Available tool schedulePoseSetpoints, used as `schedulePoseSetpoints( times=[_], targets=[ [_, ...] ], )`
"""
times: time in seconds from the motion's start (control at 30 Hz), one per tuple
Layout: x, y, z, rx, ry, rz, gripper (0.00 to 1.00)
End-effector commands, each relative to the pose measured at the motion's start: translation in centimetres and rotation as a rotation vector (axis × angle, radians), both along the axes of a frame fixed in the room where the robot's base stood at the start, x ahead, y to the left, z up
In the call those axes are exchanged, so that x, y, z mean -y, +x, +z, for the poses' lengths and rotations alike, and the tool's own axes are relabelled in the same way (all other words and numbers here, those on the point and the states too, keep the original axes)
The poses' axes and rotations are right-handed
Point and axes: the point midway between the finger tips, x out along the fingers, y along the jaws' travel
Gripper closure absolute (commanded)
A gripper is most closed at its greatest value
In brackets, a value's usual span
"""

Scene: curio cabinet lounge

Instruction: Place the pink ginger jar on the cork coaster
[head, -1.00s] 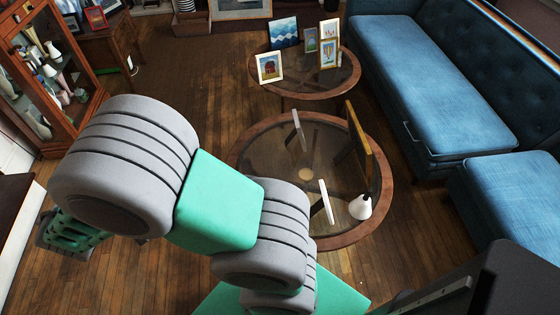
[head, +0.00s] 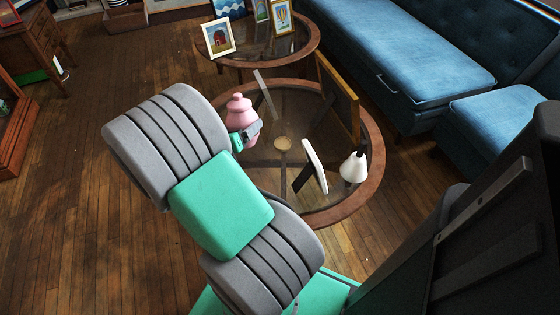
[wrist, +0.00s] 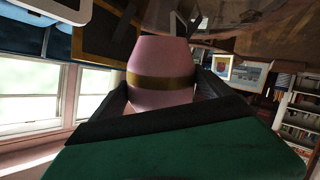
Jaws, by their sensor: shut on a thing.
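The pink ginger jar (head: 238,112) is upright in the head view, over the left rim of the near round glass table. My gripper (head: 246,136) is shut on it; my arm hides part of the gripper and the jar's lower left. In the wrist view the jar (wrist: 162,72), with a gold band, sits between my two dark fingers (wrist: 163,92). The cork coaster (head: 283,143) is a small tan disc on the table's glass, to the right of the jar and apart from it. Nothing stands on the coaster.
The near table (head: 368,192) also bears a thin upright frame (head: 265,94), a large dark-backed frame (head: 338,98), a white-edged frame (head: 315,165) and a white vase (head: 353,168). A second round table (head: 312,43) with pictures stands behind. A blue sofa (head: 400,45) is at right.

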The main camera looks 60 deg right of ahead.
Motion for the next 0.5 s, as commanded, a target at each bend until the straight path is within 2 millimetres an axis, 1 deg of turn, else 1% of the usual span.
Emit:
schedulePoseSetpoints(
  times=[0.03,0.1,0.2,0.3,0.33,0.43,0.5],
  targets=[
    [1.8,-2.2,-3.6,0.043,-0.051,-0.033,0.82],
    [3.5,-4.5,-4.7,0.099,-0.115,-0.054,0.82],
    [4.9,-6.9,-5.6,0.155,-0.177,-0.071,0.82],
    [5.5,-8.1,-5.8,0.183,-0.208,-0.075,0.82],
    [5.7,-8.2,-5.9,0.187,-0.213,-0.075,0.82],
    [7.0,-8.1,-6.4,0.192,-0.218,-0.077,0.82],
    [8.6,-7.6,-7.2,0.192,-0.218,-0.079,0.82]
  ],
)
